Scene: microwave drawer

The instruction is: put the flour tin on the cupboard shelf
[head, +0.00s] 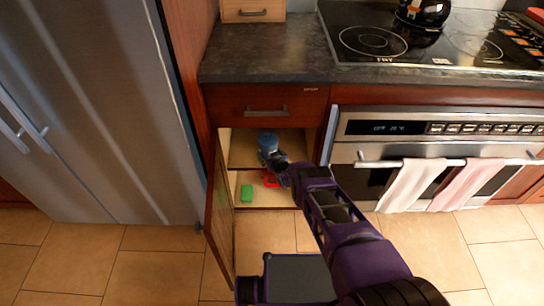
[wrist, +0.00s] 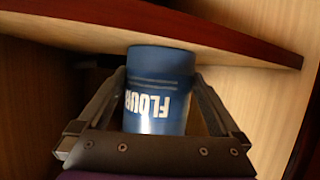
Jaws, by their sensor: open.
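The blue flour tin (head: 267,140) is inside the open cupboard, at the upper shelf (head: 240,155). My gripper (head: 275,158) partly hides the tin in the head view.
A green block (head: 247,193) and a red item (head: 270,180) lie on the cupboard's lower level. The cupboard door (head: 220,215) stands open on the left. A closed drawer (head: 265,107) is above. The oven (head: 440,150) with towels is at the right, the fridge (head: 105,100) at the left.

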